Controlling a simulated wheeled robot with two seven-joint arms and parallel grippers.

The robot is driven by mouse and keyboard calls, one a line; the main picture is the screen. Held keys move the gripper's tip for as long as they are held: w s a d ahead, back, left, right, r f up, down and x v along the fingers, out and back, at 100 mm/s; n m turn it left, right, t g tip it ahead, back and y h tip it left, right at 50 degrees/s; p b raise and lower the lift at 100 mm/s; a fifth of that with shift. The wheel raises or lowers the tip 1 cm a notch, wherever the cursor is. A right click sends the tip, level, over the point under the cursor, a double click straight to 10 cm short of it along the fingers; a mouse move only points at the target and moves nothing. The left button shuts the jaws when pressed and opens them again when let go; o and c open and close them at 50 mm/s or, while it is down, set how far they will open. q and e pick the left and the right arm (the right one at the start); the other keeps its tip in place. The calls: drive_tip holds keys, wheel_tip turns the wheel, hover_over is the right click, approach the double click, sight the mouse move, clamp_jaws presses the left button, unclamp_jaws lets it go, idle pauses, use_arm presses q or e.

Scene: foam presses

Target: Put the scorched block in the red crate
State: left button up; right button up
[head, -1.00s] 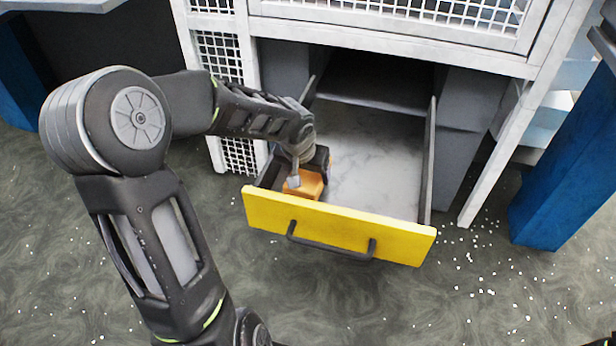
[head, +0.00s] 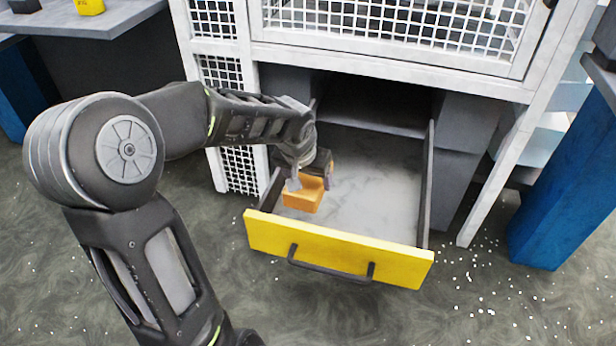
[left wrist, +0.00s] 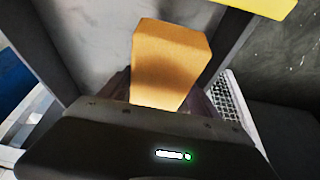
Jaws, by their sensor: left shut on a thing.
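The scorched block (head: 304,195) is an orange-tan foam block at the left side of the open drawer. My left gripper (head: 312,180) is shut on it. In the left wrist view the block (left wrist: 170,52) stands up from between the jaws, with a darker brown band across its face. In the head view the block shows above the drawer floor; I cannot tell whether it clears it fully. The red crate is not in view. My right gripper is not in view.
The grey drawer has a yellow front (head: 335,245) with a dark handle (head: 330,267); its marbled floor (head: 378,185) is bare. A white-framed mesh press (head: 390,45) stands above it. A blue post (head: 565,175) is at right. A grey table (head: 85,22) at upper left holds a yellow object (head: 90,6).

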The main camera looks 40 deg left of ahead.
use_arm(q)
drive_tip(key=shift+r, duration=0.1)
drive_tip(key=w+d+r+m+p, duration=0.1)
drive_tip(key=w+d+r+p, duration=0.1)
drive_tip(key=d+r+p, duration=0.6)
drive_tip(key=w+d+r+m+h+p, duration=0.1)
drive_tip(key=w+d+r+m+p, duration=0.1)
drive_tip(key=d+r+p, duration=0.7)
wheel_tip(320, 180, up, 6)
drive_tip(key=p, duration=0.4)
drive_tip(key=shift+w, duration=0.25)
drive_tip(key=shift+r, duration=0.1)
